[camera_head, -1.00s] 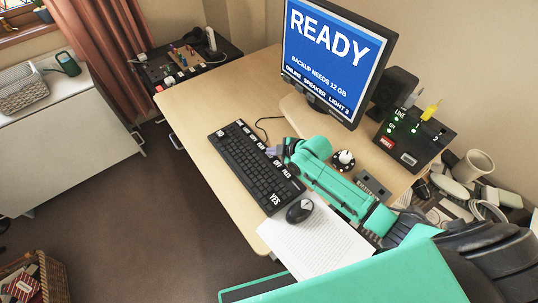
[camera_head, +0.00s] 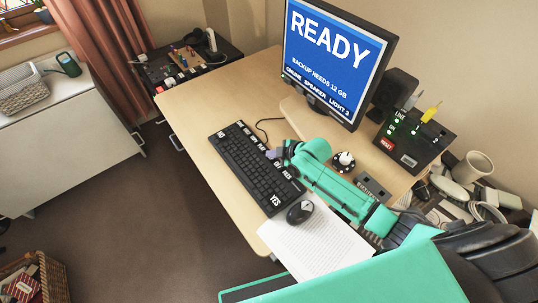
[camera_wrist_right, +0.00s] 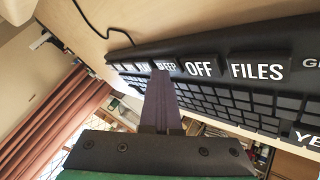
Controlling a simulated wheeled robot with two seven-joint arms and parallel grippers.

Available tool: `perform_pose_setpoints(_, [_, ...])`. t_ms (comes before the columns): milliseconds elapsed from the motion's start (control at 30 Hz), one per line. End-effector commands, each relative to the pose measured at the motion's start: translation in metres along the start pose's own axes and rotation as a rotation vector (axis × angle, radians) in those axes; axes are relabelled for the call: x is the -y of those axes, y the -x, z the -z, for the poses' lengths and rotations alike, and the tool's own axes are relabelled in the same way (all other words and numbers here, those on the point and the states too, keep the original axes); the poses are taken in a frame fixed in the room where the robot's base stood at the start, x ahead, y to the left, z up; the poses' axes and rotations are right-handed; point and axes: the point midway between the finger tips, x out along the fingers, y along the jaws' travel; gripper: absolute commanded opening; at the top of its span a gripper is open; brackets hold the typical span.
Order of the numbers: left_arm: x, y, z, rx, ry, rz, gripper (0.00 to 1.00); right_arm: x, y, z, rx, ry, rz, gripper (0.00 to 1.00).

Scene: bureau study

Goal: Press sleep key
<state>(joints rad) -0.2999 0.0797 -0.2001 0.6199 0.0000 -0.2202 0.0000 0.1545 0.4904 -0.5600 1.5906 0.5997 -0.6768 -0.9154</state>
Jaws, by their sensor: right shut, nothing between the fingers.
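The black keyboard (camera_head: 250,168) lies on the wooden desk, with a row of large white-lettered keys along its far edge. In the right wrist view the sleep key (camera_wrist_right: 167,66) sits left of the OFF key (camera_wrist_right: 200,68), and its first letters are covered by my fingers. My right gripper (camera_head: 271,154) is shut and empty over that row, between PLAY and OFF. In the right wrist view the closed fingertips (camera_wrist_right: 161,75) overlap the sleep key. I cannot tell whether they touch it. My left gripper is not in view.
The OFF and FILES keys (camera_wrist_right: 257,70) are close beside the fingers. A mouse (camera_head: 300,211) and a paper sheet (camera_head: 318,240) lie at the keyboard's near end. The monitor (camera_head: 335,58) reads READY. A round knob (camera_head: 344,160) stands near my right arm. The desk's far left is clear.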

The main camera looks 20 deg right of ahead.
Motion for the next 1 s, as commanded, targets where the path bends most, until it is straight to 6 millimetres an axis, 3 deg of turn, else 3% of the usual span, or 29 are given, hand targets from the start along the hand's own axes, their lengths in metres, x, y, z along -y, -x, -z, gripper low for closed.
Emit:
perform_pose_setpoints(433, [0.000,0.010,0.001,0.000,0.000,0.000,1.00,-0.007,0.008,0.002,0.005,0.002,-0.002,0.00])
perform_pose_setpoints(900, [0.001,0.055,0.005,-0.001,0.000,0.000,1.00,-0.032,0.042,0.027,0.004,0.005,-0.004,0.00])
perform_pose_setpoints(1000, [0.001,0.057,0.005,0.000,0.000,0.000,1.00,-0.033,0.043,0.028,0.004,0.004,-0.004,0.00])
